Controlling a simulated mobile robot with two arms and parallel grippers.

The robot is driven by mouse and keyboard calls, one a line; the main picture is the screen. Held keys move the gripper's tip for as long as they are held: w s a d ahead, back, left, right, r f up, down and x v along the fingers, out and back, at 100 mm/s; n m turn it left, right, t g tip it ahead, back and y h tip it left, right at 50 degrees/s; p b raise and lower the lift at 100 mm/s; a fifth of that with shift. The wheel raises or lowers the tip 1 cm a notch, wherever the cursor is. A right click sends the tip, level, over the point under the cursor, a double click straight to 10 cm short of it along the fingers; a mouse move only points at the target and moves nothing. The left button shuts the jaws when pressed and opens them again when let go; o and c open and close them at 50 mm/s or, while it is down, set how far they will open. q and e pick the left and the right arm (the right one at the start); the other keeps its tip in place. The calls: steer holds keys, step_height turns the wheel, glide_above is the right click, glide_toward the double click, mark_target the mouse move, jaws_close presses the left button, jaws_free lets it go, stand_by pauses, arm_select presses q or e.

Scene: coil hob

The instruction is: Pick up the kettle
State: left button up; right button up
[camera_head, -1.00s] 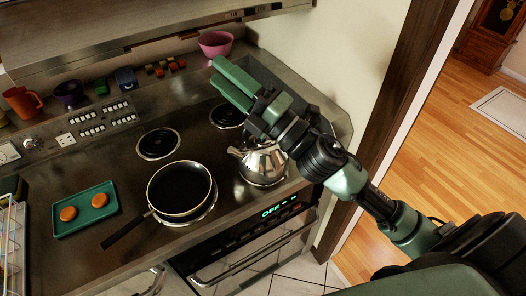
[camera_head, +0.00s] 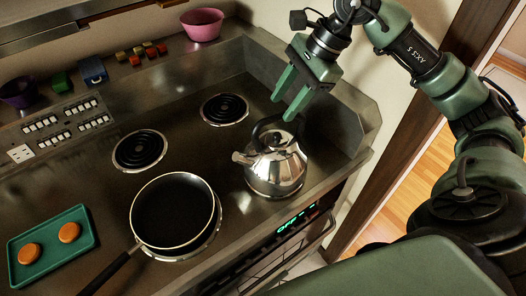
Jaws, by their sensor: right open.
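The kettle (camera_head: 276,170) is shiny steel with a dark top handle (camera_head: 268,126). It stands upright at the front right of the hob, with its spout pointing left. My right gripper (camera_head: 284,108) has two green fingers and is open and empty. It points down just above and behind the kettle's handle; I cannot tell whether a fingertip touches it. My left gripper is not in view.
A black frying pan (camera_head: 173,212) sits on the front left burner, its handle toward the lower left. Two rear coil burners (camera_head: 140,150) and (camera_head: 225,109) are bare. A teal tray (camera_head: 50,246) holds two orange-brown rounds. A pink bowl (camera_head: 202,24) stands at the back. A raised metal wall borders the right side.

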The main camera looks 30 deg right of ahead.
mark_target(280, 114)
steer(key=shift+s+f, duration=0.1)
steer(key=shift+s, duration=0.2)
steer(key=shift+s+a+f+p, duration=0.4)
steer(key=shift+a+f+p, duration=0.25)
steer(key=shift+f+p, duration=0.15)
steer(key=x, duration=0.1)
steer(key=p+x, duration=0.1)
steer(key=x, duration=0.1)
steer(key=shift+w+a, duration=0.15)
steer(key=shift+w, duration=0.15)
steer(key=shift+p+x, duration=0.35)
steer(key=shift+x, duration=0.55)
jaws_close()
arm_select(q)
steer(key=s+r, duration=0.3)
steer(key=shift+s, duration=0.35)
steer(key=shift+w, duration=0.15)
